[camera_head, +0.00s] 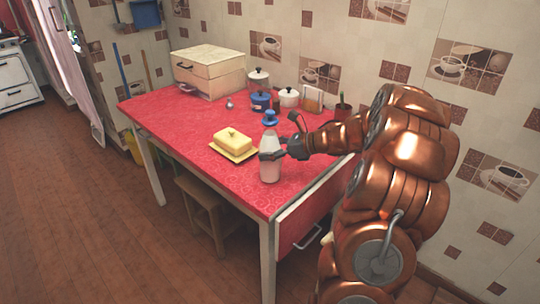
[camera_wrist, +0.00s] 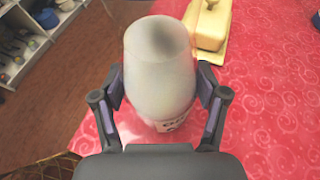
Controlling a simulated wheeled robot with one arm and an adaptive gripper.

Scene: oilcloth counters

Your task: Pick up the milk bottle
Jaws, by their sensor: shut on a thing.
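In the wrist view the pale bottle (camera_wrist: 160,65) fills the space between the two fingers of my gripper (camera_wrist: 163,90), one finger on each side. Part of a printed label shows low on it. I cannot tell whether its base touches the cloth.
The red table (camera_head: 150,108) also holds a yellow butter dish (camera_head: 233,142) left of the bottle and a small blue object (camera_head: 270,118) behind it. A bread box (camera_head: 208,72), several jars and a potted plant (camera_head: 342,108) stand along the back. The left front is clear.

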